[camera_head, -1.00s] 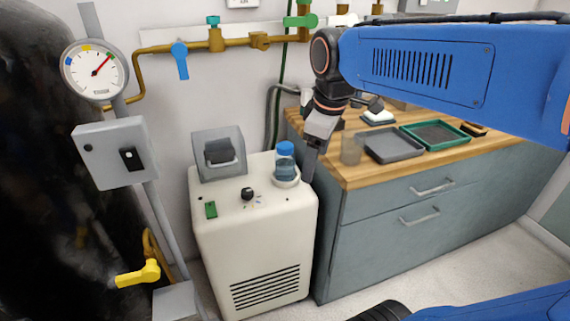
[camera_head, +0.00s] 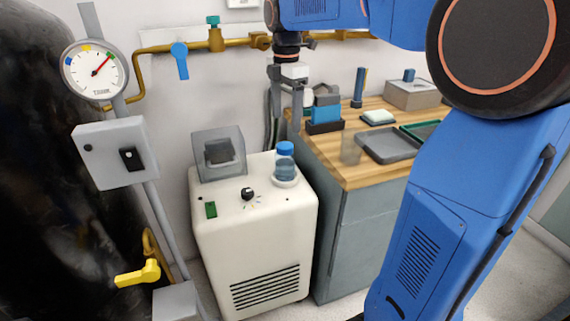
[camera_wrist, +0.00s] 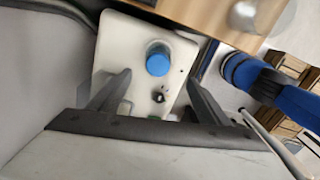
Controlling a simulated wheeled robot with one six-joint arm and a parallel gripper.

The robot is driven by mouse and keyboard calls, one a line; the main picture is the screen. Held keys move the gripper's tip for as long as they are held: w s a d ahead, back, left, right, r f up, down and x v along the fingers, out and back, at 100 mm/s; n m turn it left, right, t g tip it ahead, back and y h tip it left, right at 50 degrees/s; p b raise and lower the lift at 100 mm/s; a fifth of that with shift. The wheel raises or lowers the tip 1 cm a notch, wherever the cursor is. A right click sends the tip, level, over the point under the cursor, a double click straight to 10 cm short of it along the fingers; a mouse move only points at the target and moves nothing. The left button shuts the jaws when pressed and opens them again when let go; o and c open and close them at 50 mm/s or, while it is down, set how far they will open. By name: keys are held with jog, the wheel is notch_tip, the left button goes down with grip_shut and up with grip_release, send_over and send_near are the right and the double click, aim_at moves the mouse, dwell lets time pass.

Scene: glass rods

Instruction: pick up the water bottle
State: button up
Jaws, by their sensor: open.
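In the wrist view the bottle's blue cap (camera_wrist: 158,62) shows from above, between and beyond my two fingers. My gripper (camera_head: 286,125) is above the bottle in the head view, fingers pointing down and apart from it. It is open and empty, and its fingers (camera_wrist: 157,88) spread wide in the wrist view.
A wooden-topped cabinet (camera_head: 352,185) stands right of the machine, with a glass beaker (camera_head: 350,150) near its corner and a grey tray (camera_head: 388,146). A tilted grey display (camera_head: 218,152) stands left of the bottle. Brass pipes (camera_head: 230,43) run along the wall behind.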

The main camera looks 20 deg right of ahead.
aim_at(286, 145)
notch_tip(286, 145, down, 11)
jog(key=shift+r, duration=0.2)
jog(key=shift+w+f, duration=0.2)
jog(key=shift+f, duration=2.35)
jog(key=c, duration=1.3)
